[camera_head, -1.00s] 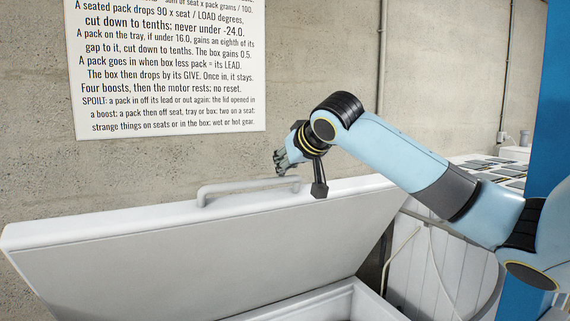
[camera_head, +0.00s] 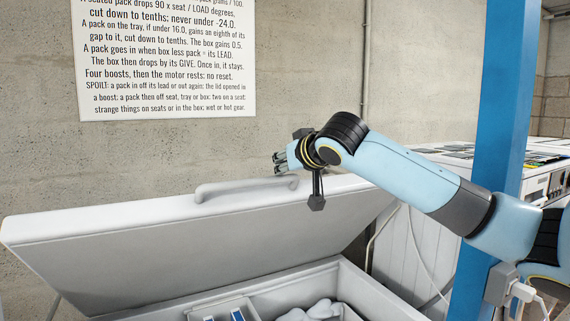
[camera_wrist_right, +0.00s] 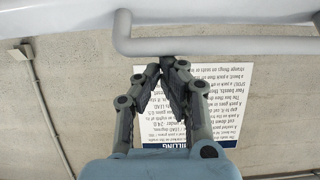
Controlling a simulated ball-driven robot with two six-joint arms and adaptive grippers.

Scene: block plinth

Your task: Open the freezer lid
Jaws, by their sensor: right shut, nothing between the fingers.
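The white freezer lid (camera_head: 190,245) stands raised and tilted back in the head view, with the open chest (camera_head: 370,285) below it. A grey bar handle (camera_head: 245,187) runs along the lid's upper edge. My right gripper (camera_head: 279,163) is shut and empty, just above and beyond the handle's right end. In the right wrist view the shut fingertips (camera_wrist_right: 172,62) are close to the handle (camera_wrist_right: 215,46), with a small gap visible. The lid's edge (camera_wrist_right: 240,18) runs across the top there. My left gripper is not in view.
Inside the chest are pale lumpy packs (camera_head: 318,309) and a compartment with blue-and-white items (camera_head: 237,314). A printed wall sign (camera_head: 168,60) hangs behind the lid. A blue post (camera_head: 493,150) and a cluttered white worktop (camera_head: 470,160) stand at the right.

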